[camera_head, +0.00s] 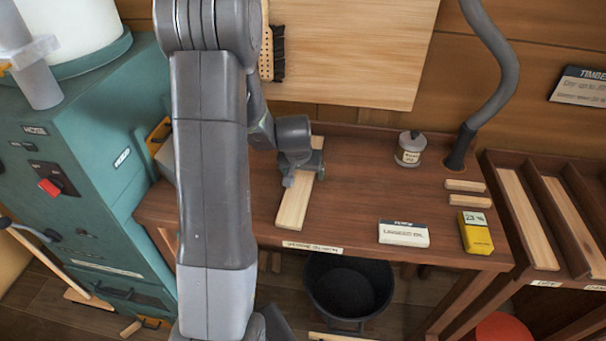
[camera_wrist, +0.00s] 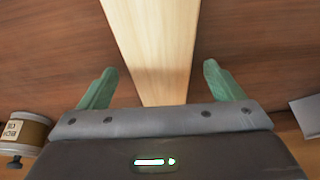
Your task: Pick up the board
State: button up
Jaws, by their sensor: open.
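The board (camera_head: 294,204) is a long, pale strip of wood lying flat on the brown bench, running from its front edge towards the back. My gripper (camera_head: 304,174) is over the board's middle part, and my arm hides some of the board's far part. In the wrist view the board (camera_wrist: 152,50) runs from the top edge down between the two green fingers of my gripper (camera_wrist: 158,82). The fingers are open, one on each side of the board, with a gap to it on both sides. Their exact height above the bench is hard to tell.
A lidded tin (camera_head: 409,149) stands at the back right of the bench (camera_head: 352,190). A white box (camera_head: 403,233), a yellow box (camera_head: 475,233) and two small wood pieces (camera_head: 466,193) lie to the right. A grey hose (camera_head: 492,80) rises behind. A black bucket (camera_head: 348,290) stands below.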

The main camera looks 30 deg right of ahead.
jog(key=shift+f, duration=0.25)
jog(key=shift+c, duration=0.5)
jog(key=c, duration=1.1)
jog(key=shift+w+r, duration=0.1)
jog(key=shift+r, duration=0.05)
